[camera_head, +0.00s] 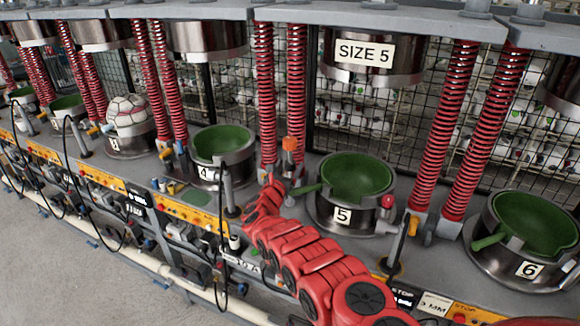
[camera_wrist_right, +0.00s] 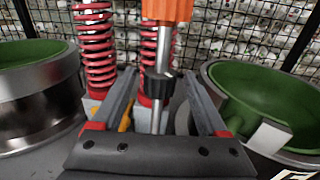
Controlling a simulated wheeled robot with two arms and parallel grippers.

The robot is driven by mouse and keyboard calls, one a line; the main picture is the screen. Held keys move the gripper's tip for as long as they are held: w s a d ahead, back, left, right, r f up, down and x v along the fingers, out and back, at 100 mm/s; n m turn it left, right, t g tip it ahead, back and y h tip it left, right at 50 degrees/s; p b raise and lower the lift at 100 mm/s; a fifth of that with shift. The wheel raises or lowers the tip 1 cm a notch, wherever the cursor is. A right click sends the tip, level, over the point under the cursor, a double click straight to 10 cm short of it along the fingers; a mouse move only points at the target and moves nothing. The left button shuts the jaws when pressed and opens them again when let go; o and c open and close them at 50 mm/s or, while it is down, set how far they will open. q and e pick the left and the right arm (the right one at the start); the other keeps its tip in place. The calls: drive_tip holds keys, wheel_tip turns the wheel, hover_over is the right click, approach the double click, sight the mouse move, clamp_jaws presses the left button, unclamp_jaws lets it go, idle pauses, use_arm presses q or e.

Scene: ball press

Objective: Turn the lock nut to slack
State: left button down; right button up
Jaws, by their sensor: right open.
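A black lock nut (camera_wrist_right: 160,85) sits on an upright silver rod (camera_wrist_right: 163,48) below an orange block (camera_wrist_right: 167,9) in the right wrist view. The orange block (camera_head: 290,144) also shows in the head view, left of the green-lined bowl marked 5 (camera_head: 342,216). My right gripper (camera_wrist_right: 158,78) is open, one finger on each side of the rod and nut, with a visible gap on both sides. In the head view the gripper (camera_head: 272,186) is small, at the end of my red arm, just below the orange block. My left gripper is out of view.
Red spring columns (camera_head: 296,90) stand close behind the rod. Bowl 4 (camera_head: 222,150) is to the left and bowl 6 (camera_head: 530,235) to the right. A red knob (camera_head: 387,201) sits beside bowl 5. A SIZE 5 press head (camera_head: 366,72) hangs above.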

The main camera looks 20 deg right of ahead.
drive_tip(key=shift+w+d+f, duration=0.1)
drive_tip(key=shift+w+d, duration=0.15)
drive_tip(key=shift+w, duration=0.15)
drive_tip(key=shift+d+r+b, duration=0.2)
drive_tip(key=shift+b, duration=0.1)
clamp_jaws()
